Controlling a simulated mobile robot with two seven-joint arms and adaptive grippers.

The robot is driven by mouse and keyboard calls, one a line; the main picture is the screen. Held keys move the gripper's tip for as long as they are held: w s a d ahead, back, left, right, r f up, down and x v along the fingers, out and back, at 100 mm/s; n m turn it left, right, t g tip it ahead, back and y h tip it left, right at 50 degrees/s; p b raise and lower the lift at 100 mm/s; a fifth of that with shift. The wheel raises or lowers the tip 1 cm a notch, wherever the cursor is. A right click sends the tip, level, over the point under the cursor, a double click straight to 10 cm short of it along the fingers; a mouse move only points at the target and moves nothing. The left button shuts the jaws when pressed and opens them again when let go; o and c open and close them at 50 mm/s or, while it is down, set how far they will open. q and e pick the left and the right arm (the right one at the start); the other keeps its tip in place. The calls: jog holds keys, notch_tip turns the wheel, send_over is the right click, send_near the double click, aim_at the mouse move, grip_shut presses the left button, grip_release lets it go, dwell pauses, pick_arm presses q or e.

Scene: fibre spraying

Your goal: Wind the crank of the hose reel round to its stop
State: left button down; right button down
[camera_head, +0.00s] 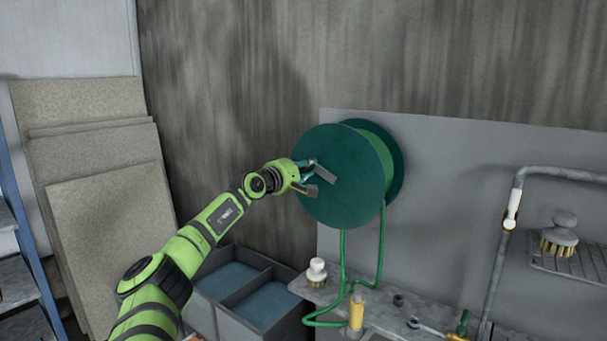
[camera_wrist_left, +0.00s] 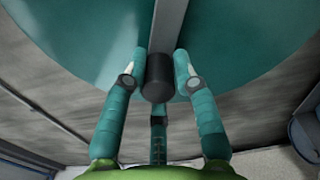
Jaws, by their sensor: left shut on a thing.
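The hose reel (camera_head: 350,206) is a dark green drum on the grey wall panel, with green hose hanging below it. Its grey crank arm (camera_head: 325,174) lies across the front disc; it also shows in the left wrist view (camera_wrist_left: 168,25), running up from a dark cylindrical crank handle (camera_wrist_left: 157,80). My left gripper (camera_head: 309,178) is at the left part of the disc. In the left wrist view its fingers (camera_wrist_left: 158,68) sit on either side of the handle and are shut on it. The reel's hub is out of clear view. My right gripper is not in view.
Grey bins (camera_head: 232,278) stand below my left arm. A bent pipe (camera_head: 500,255) stands to the right. Boards (camera_head: 105,185) lean at the left.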

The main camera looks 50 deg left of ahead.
aim_at(324, 153)
pick_arm(q)
jog(key=r+m, duration=0.1)
jog(key=d+r+m+p, duration=0.1)
jog(key=m, duration=0.1)
jog(key=r+m, duration=0.1)
jog(key=shift+w+d+r, duration=0.1)
jog(key=shift+d+r, duration=0.15)
jog(key=shift+d, duration=0.05)
jog(key=shift+w+d+r+m+p, duration=0.1)
jog(key=shift+d+r+m+p, duration=0.2)
jog(key=shift+m, duration=0.5)
jog(key=shift+w+d+r+m+p, duration=0.1)
jog(key=shift+d+m+p, duration=0.25)
jog(key=shift+m, duration=0.45)
jog(key=shift+f, duration=0.1)
jog(key=c, duration=1)
grip_release()
jog(key=shift+c, duration=0.2)
jog(key=shift+w+d+f, duration=0.1)
jog(key=shift+w+d, duration=0.05)
jog(key=shift+d, duration=0.1)
